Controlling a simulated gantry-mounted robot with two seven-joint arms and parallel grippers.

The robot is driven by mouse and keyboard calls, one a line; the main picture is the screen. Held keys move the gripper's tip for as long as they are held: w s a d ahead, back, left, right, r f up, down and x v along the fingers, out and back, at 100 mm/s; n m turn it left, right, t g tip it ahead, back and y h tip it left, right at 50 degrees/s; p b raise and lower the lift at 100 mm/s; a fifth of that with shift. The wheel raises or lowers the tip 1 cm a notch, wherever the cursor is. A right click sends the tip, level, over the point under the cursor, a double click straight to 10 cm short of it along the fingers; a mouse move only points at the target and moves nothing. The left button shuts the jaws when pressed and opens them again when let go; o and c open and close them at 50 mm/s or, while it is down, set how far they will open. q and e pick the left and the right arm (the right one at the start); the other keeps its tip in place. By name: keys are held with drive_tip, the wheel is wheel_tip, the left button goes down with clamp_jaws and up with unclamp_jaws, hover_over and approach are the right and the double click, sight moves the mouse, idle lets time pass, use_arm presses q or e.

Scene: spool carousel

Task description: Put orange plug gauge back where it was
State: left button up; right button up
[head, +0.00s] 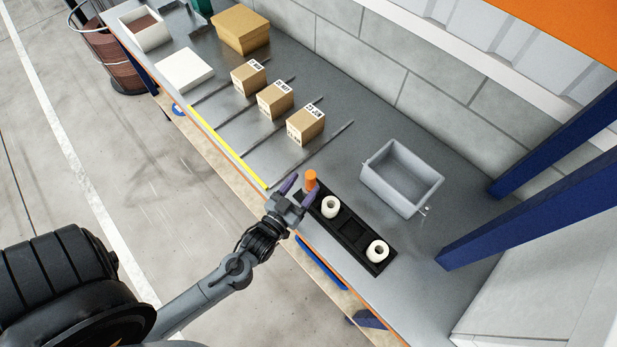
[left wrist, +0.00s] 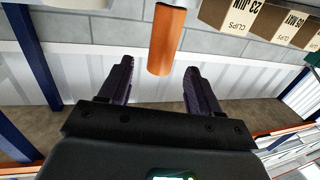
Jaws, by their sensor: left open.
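The orange plug gauge (head: 310,178) is an upright orange cylinder at the upper-left end of a black rack (head: 352,232). Its lower end is partly hidden, so I cannot tell whether it sits in a recess. My left gripper (head: 298,190) is open beside it, with its purple fingers pointing toward it. In the left wrist view, the orange plug gauge (left wrist: 167,38) shows between and beyond the two open fingertips of the left gripper (left wrist: 156,68). No grip on it shows. My right gripper is not in view.
Two white spools (head: 330,207) sit in the rack, with an empty recess between them. A grey bin (head: 402,178) stands behind the rack. Cardboard boxes (head: 305,124) stand between thin dark rods to the upper left. Bare bench lies between boxes and bin.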

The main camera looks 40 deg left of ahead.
use_arm(q)
drive_tip(key=s+d, duration=0.1)
drive_tip(key=s, duration=0.6)
drive_tip(key=d+g+h, duration=0.1)
drive_tip(key=g, duration=0.1)
drive_tip(key=w+d+f+m+g+h, duration=0.1)
drive_tip(key=g, duration=0.1)
drive_tip(key=d+f+g+h, duration=0.1)
drive_tip(key=d+g, duration=0.1)
drive_tip(key=shift+w+m, duration=0.25)
drive_tip(key=shift+m, duration=0.05)
drive_tip(key=s+d+r+m+g, duration=0.1)
drive_tip(key=s+m+g, duration=0.1)
drive_tip(key=s+g, duration=0.6)
drive_tip(key=shift+s+r, duration=0.15)
drive_tip(key=shift+r, duration=0.1)
drive_tip(key=shift+r, duration=0.1)
